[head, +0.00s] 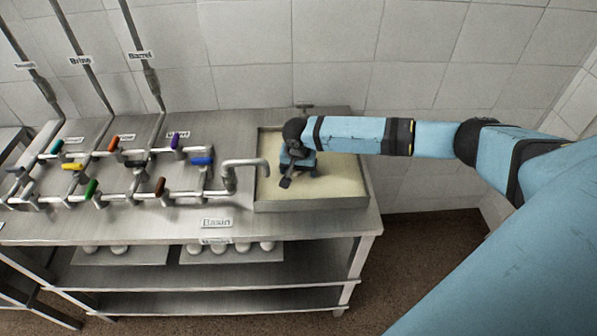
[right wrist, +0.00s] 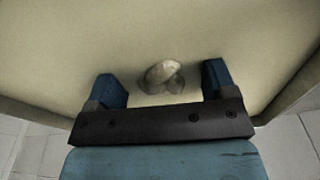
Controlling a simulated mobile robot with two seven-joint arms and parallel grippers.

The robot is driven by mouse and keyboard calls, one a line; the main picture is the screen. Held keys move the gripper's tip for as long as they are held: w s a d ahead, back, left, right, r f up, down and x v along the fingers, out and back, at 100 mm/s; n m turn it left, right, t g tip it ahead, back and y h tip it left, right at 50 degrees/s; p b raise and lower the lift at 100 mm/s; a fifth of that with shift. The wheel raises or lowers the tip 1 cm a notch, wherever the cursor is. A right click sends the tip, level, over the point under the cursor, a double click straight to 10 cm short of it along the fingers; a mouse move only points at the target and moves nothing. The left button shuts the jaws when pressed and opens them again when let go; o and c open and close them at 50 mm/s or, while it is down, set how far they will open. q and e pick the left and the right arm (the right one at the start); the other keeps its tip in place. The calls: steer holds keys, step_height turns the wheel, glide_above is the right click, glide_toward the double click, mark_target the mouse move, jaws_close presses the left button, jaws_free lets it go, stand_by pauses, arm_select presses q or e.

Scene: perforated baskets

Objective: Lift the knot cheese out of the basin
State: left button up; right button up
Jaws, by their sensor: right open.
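The basin (head: 312,204) is a rectangular metal tub with a cream-coloured inside, at the right end of the steel table. The knot cheese (right wrist: 163,75) is a small pale knotted lump inside the basin in the right wrist view. It lies just ahead of the gap between my right gripper's fingers. In the head view the cheese cannot be made out. My left gripper is not in view.
A curved metal spout (head: 246,163) reaches over the basin's left rim. Pipes with coloured valve handles (head: 90,188) run across the table to the left. Trays with several pale balls (head: 232,254) sit on the shelf below. A tiled wall stands behind.

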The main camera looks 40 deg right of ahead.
steer(key=c, duration=1.1)
steer(key=shift+o, duration=0.2)
